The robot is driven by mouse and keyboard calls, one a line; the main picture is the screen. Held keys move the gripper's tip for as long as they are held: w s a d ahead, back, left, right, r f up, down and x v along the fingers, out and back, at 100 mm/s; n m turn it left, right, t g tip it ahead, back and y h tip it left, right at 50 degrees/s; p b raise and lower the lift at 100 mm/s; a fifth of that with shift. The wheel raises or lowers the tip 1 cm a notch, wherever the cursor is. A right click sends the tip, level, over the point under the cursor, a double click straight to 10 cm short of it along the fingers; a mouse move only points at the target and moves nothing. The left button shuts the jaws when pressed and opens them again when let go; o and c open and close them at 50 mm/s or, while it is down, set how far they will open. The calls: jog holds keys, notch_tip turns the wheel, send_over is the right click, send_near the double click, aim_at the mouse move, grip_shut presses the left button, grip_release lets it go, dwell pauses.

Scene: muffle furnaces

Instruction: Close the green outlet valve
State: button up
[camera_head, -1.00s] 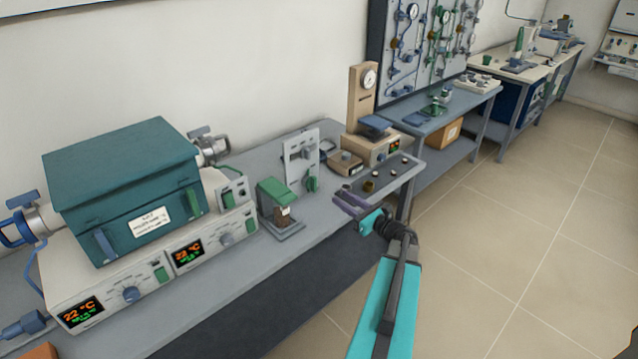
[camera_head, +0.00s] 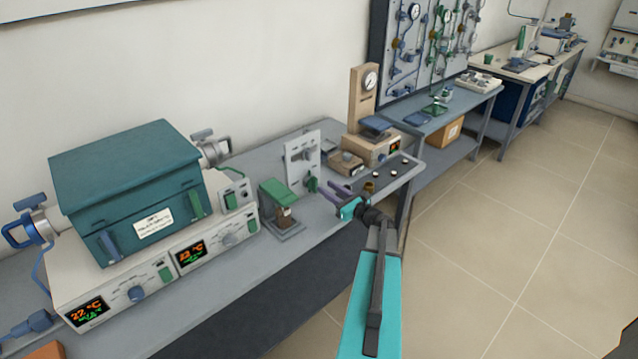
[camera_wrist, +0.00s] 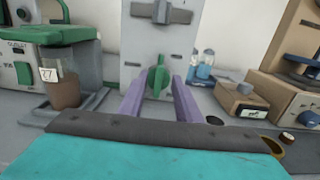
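The green outlet valve is a green handle (camera_head: 312,184) low on an upright grey-white panel (camera_head: 302,155). In the wrist view the valve handle (camera_wrist: 157,77) stands upright, just beyond my fingers. My gripper (camera_head: 330,193) is in front of the panel, to the right of the valve in the head view. In the wrist view, my gripper (camera_wrist: 157,88) has its two purple fingers apart, one on each side of the handle, with nothing held. I cannot tell whether the fingertips reach the handle. A grey handle (camera_wrist: 161,11) sits above the valve on the same panel.
A teal furnace (camera_head: 125,185) stands at left. A green-topped stand with a brown cup (camera_wrist: 63,90) is left of the panel. A beige box (camera_wrist: 241,100) and gauge instrument (camera_head: 362,95) stand right. Small bottles (camera_wrist: 203,65) are behind. Open floor lies right of the bench.

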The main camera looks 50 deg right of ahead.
aim_at(316, 181)
jog(key=shift+w+d+p, duration=0.15)
jog(key=shift+w+p, duration=0.45)
jog(key=shift+w, duration=1.8)
grip_shut()
jog(key=shift+a+f, duration=0.1)
jog(key=shift+a, duration=0.1)
jog(key=shift+d, duration=0.1)
